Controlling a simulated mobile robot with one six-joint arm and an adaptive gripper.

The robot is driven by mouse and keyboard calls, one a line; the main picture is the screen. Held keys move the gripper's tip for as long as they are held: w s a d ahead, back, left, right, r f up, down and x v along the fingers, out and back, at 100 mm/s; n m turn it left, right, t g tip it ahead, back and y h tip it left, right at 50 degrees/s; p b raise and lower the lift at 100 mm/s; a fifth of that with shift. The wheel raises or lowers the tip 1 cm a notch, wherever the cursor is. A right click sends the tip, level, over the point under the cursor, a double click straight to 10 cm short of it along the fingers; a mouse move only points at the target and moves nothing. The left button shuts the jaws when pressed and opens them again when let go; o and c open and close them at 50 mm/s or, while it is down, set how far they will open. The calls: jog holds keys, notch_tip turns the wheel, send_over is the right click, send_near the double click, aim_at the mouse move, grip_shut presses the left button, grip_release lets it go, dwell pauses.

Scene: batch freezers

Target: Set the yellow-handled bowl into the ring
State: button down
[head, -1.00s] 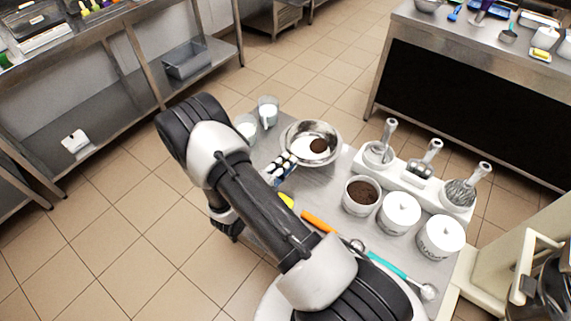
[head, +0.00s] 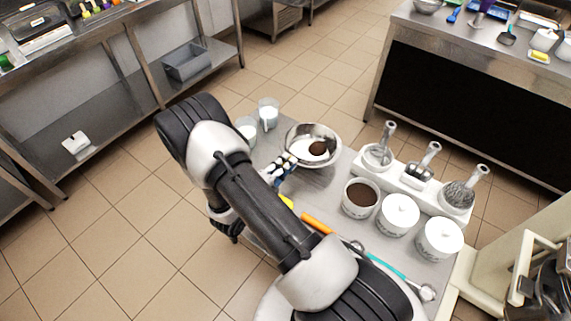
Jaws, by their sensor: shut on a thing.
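A round steel bowl (head: 328,133) with white and dark brown contents is at the far end of the small steel table. My gripper (head: 284,166) is at its near left rim, shut on the bowl's edge or handle; my arm hides most of the grip. A yellow piece (head: 287,202) shows beside my forearm; I cannot tell whether it belongs to the bowl. I cannot make out the ring in this view.
On the table (head: 325,190) are an orange handle (head: 316,222), a teal-handled scoop (head: 390,268), a tub of brown powder (head: 361,195), white canisters (head: 398,214), and a utensil rack (head: 404,178). Two glasses (head: 268,113) stand left of the bowl. A cream machine (head: 500,270) stands at right.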

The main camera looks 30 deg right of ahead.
jog(key=shift+f+b, duration=0.45)
jog(key=shift+f, duration=0.2)
dwell(0.3)
jog(key=c, duration=1.5)
grip_release()
jog(key=v, duration=1.2)
